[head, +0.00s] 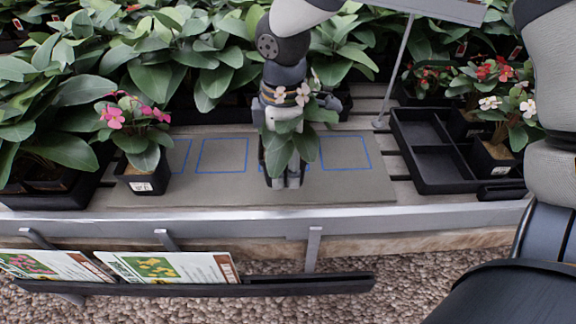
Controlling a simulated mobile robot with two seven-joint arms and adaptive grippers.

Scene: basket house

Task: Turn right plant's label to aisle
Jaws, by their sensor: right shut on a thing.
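A plant with pale flowers and green leaves (304,138) stands in a dark pot at the right-middle of the grey mat (345,187). My right gripper (286,181) comes down from above and is shut on this plant's pot, in front of most of it. No label shows on this pot; its front is largely hidden by the gripper and leaves. A pink-flowered plant (138,150) stands upright in a black pot at the mat's left, with a white label (141,187) facing the front. My left gripper is not in view.
Blue outlined squares (222,155) on the mat are bare beside the held plant. A black divided tray (440,155) is at the right, partly empty, with flowering plants beside it. Large leafy plants crowd the back. Sign cards (165,268) hang along the bench's front edge.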

